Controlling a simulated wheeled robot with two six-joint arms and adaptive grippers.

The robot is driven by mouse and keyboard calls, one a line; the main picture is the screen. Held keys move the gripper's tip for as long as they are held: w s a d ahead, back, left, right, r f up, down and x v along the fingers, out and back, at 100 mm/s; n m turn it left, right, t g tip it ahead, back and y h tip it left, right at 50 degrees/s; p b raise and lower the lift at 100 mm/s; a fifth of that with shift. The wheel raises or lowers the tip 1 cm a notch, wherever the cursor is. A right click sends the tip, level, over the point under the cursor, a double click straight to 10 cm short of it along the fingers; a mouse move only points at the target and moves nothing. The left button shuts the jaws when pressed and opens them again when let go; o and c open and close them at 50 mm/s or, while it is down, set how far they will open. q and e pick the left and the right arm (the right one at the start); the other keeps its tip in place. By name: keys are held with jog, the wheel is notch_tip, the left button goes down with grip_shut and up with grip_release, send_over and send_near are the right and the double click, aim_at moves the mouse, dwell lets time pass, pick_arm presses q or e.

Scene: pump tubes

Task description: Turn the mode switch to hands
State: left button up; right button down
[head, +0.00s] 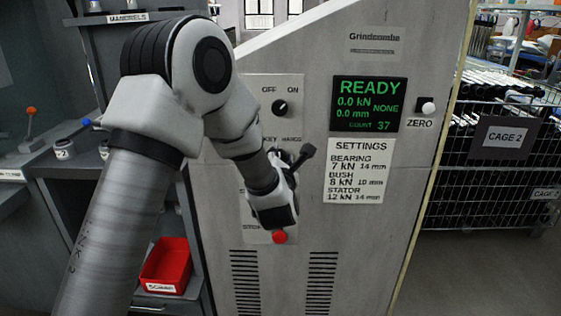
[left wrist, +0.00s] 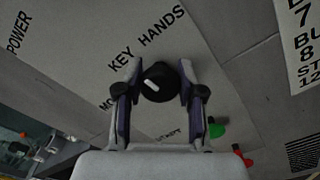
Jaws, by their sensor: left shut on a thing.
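The mode switch is a round black knob (left wrist: 158,82) with a short white mark on its face, below the printed words KEY and HANDS in the left wrist view. The mark sits toward the left of the knob there; I cannot tell exactly which word it points to. My left gripper (left wrist: 160,78) has one finger on each side of the knob and is shut on it. In the head view my left gripper (head: 288,160) is against the grey machine panel (head: 280,90) and hides the knob. My right gripper is not in view.
An OFF/ON power knob (head: 280,107) is above the gripper. A green button (left wrist: 216,130) and a red button (head: 279,237) are below. A lit READY display (head: 367,104), a ZERO button (head: 427,106) and a settings sheet (head: 359,171) are to the right. A red bin (head: 167,262) stands lower left.

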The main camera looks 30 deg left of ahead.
pick_arm(q)
jog(key=m, duration=0.4)
jog(key=shift+f+b, duration=0.1)
jog(key=shift+b, duration=0.3)
jog(key=m, duration=0.5)
jog(key=shift+m, duration=0.3)
jog(key=o, duration=1.1)
jog(key=shift+w, duration=0.1)
jog(key=shift+o, duration=0.2)
jog(key=shift+d, duration=0.1)
jog(key=v, duration=1.2)
